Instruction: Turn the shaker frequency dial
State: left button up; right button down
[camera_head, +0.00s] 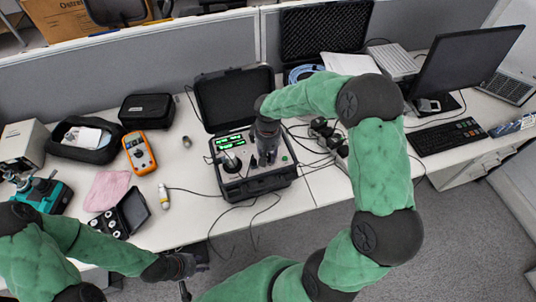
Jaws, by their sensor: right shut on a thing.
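The shaker unit (236,190) is a black case with its lid (234,98) open. Its panel has green lit displays (231,141) and a round, pale-topped part (231,162) on the left. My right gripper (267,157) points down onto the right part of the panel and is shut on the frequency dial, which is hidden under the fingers. My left gripper (196,275) is low in the view, in front of the table edge, away from the shaker. Its fingers look spread and empty.
An orange multimeter (139,152), a pink cloth (107,190), an open small black case (132,209) and a white bottle (164,196) lie left of the shaker. A monitor (465,62) and keyboard (445,136) stand right. Loose cables run around the shaker.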

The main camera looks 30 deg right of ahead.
aim_at(268, 156)
dwell(0.3)
jog(key=c, duration=1)
grip_release()
notch_tip(268, 156, up, 12)
